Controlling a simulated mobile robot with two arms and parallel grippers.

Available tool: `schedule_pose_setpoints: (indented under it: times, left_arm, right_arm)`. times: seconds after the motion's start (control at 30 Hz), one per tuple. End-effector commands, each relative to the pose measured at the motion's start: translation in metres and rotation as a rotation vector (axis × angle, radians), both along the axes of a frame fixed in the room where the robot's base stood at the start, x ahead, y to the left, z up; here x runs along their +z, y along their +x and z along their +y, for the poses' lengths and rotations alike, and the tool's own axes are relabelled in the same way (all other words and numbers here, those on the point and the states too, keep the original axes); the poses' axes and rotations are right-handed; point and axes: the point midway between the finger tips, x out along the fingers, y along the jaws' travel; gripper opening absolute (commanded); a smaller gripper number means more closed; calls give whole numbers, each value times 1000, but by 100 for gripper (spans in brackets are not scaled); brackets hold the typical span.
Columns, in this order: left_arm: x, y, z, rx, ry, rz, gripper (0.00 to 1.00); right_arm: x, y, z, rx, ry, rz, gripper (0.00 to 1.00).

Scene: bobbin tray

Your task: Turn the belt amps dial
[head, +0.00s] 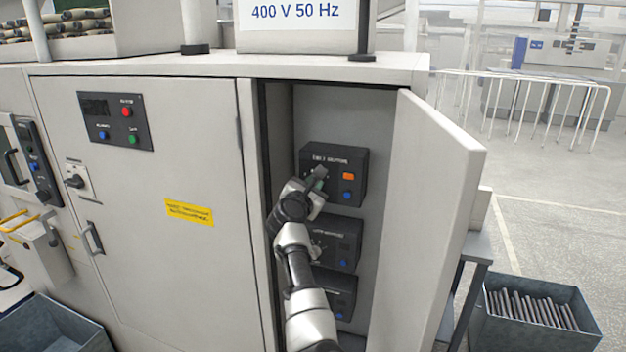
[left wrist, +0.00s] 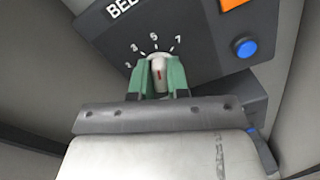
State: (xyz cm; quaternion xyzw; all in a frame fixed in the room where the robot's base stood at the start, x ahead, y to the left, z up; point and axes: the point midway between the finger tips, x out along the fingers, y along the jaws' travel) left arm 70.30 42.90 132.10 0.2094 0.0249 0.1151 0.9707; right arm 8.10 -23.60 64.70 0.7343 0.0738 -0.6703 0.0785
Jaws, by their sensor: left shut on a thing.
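The box also shows in the left wrist view (left wrist: 195,25), with part of a label starting "BEL" and a numbered scale around the knob. In the head view the gripper hides the knob. My right gripper is in neither view.
An orange button (head: 348,176) and a blue button (head: 347,195) sit right of the dial. Two more dark boxes (head: 346,240) are below, partly behind my arm. The cabinet door (head: 432,200) stands open at the right. A bin of rods (head: 580,340) is on the floor.

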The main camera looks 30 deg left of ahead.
Motion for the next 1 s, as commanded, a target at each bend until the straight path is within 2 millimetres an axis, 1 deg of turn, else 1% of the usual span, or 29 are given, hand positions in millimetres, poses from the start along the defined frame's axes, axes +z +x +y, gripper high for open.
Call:
schedule_pose_setpoints:
  times: [0.03,0.2,0.67,0.7,0.83,0.87,1.0]
  left_arm:
    - [1,0,-1,-1,-19,-3,0]
    - [0,0,0,-1,-61,-12,0]
    - [-1,0,0,-1,-76,-17,0]
    - [-1,0,0,-1,-75,-16,17]
    - [-1,0,0,-1,-75,-16,37]
    - [-1,0,0,-1,-75,-16,42]
    - [-1,0,0,-1,-74,-17,42]
  right_arm:
    - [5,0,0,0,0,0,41]
    - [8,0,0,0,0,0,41]
    - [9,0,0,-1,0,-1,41]
    - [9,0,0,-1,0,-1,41]
    - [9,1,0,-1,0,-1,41]
    - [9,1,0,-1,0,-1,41]
    - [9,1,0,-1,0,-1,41]
